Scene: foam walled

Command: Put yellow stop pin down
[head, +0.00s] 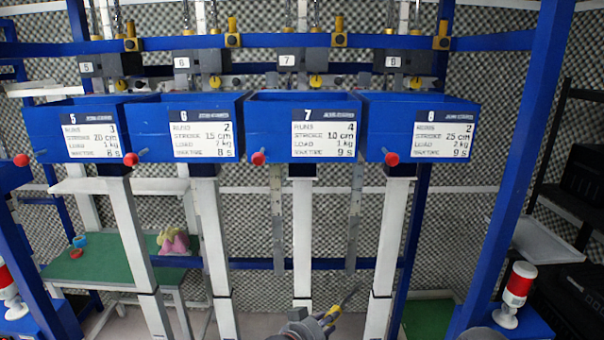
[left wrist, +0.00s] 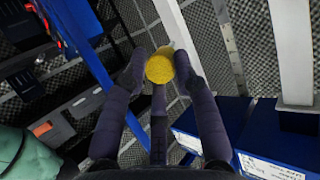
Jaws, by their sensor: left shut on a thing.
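My left gripper (head: 318,322) is low in the middle of the head view, in front of the rack and below the blue boxes. It is shut on the yellow stop pin (head: 331,314), whose thin dark shaft points up and to the right. In the left wrist view the fingers of the left gripper (left wrist: 160,76) close around the pin's round yellow head (left wrist: 159,68). My right gripper is not seen in either view.
Blue boxes numbered 5 to 8, such as box 7 (head: 270,130), hang across the rack with red knobs. White posts (head: 303,240) stand below. A green table (head: 110,262) is at left. Red-and-white beacons stand at both sides, one at right (head: 517,290). A grey tray (head: 535,240) is at right.

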